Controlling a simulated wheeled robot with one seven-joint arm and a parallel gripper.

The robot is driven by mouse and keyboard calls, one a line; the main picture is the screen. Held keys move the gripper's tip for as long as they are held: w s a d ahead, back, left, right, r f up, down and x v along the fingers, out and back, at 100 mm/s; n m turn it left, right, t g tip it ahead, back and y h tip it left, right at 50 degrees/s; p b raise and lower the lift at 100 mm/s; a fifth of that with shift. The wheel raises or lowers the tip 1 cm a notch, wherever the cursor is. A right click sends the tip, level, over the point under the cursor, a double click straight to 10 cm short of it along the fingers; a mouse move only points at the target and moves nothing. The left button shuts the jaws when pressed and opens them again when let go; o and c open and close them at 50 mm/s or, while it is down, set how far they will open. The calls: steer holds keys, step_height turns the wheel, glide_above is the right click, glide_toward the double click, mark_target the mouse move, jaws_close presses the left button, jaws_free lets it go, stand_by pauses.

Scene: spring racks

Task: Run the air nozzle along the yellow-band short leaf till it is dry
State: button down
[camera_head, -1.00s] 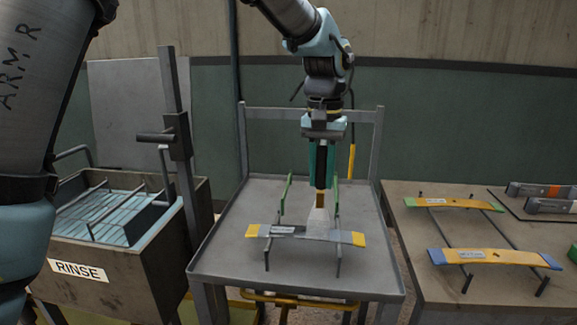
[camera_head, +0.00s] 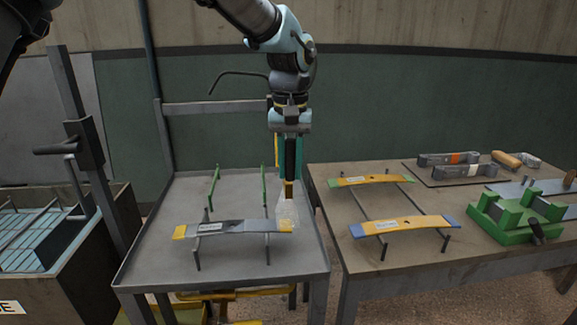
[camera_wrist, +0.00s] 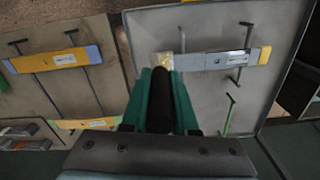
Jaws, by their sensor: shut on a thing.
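The short leaf with yellow ends (camera_head: 225,227) lies across a small rack on the grey table. Its middle is grey, with a white label and a darker patch beside the label. My gripper (camera_head: 288,160) is shut on the black air nozzle (camera_head: 289,187), tip down, above the leaf's right yellow end. A pale spray cone fans from the tip over that end, partly covering it. The wrist view shows the leaf (camera_wrist: 208,61) beyond the green fingers (camera_wrist: 160,105) and nozzle (camera_wrist: 160,100). I cannot tell whether the leaf's surface is wet.
On the right table, two coloured leaves, including a blue-ended one (camera_head: 400,226), lie on rods near a green clamp fixture (camera_head: 515,215). The rinse tank (camera_head: 45,240) is at left. The grey table's front (camera_head: 220,275) is clear.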

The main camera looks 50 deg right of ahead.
steer(key=c, duration=0.7)
jaws_free()
steer(key=shift+w, duration=0.1)
step_height(320, 180, up, 11)
steer(key=shift+f+b, duration=0.1)
steer(key=shift+b, duration=1.1)
